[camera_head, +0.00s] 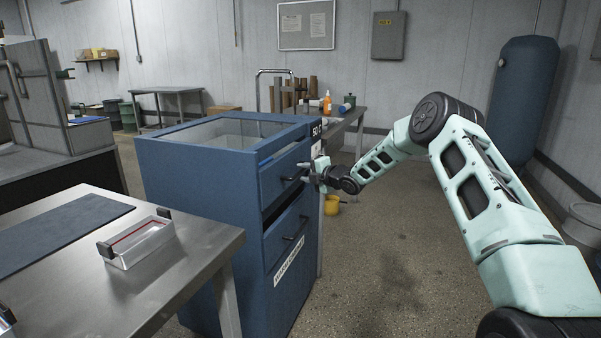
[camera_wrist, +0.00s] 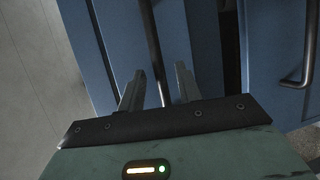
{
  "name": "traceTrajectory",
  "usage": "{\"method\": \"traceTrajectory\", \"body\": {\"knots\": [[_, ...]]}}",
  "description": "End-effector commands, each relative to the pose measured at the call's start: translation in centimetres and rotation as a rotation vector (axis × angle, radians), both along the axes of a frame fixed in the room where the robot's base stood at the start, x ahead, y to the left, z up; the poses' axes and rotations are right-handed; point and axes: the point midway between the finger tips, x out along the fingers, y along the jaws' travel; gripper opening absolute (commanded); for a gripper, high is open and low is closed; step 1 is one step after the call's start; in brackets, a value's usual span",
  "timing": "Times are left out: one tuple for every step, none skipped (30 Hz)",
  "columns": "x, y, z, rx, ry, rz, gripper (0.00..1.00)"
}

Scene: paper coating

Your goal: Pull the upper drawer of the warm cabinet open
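The warm cabinet (camera_head: 215,190) is a blue box with a glass top, left of centre in the head view. Its upper drawer (camera_head: 278,174) has a dark bar handle (camera_head: 289,179), which also shows in the wrist view (camera_wrist: 152,50). A dark gap lies between it and the lower drawer (camera_head: 280,240); I cannot tell whether the upper drawer is fully shut. My gripper (camera_head: 307,172) is at the upper handle. In the wrist view my gripper (camera_wrist: 159,85) has its fingers apart, with the bar running between them and space on both sides.
The lower drawer's handle (camera_wrist: 300,75) sticks out at the right in the wrist view. A yellow bucket (camera_head: 332,205) stands behind my gripper. The floor before the drawers looks clear.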

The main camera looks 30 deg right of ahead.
Motion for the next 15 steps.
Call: {"method": "traceTrajectory", "body": {"knots": [[0.7,0.3,-0.1,0.001,-0.001,0.001,0.34],[1.0,0.3,-0.1,0.001,-0.001,0.001,0.34],[1.3,0.4,-0.2,0.002,0.000,0.002,0.34],[1.5,0.4,-0.3,0.001,-0.001,0.001,0.34],[1.7,0.5,-0.3,0.001,-0.001,0.001,0.34],[1.9,0.5,-0.4,0.001,0.000,0.000,0.34],[2.0,0.5,-0.4,0.000,0.000,0.000,0.34],[2.1,0.6,-0.4,0.000,0.000,-0.001,0.34],[2.2,0.6,-0.4,0.000,0.000,-0.001,0.34],[2.2,0.6,-0.4,0.000,0.000,-0.001,0.34],[2.3,0.6,-0.4,0.000,0.000,-0.001,0.34],[2.3,0.6,-0.4,0.001,0.001,0.000,0.34],[2.3,0.6,-0.4,0.001,0.001,0.000,0.34],[2.2,0.6,-0.4,0.001,0.000,0.000,0.34],[2.2,0.6,-0.4,0.001,0.000,0.000,0.34]]}}
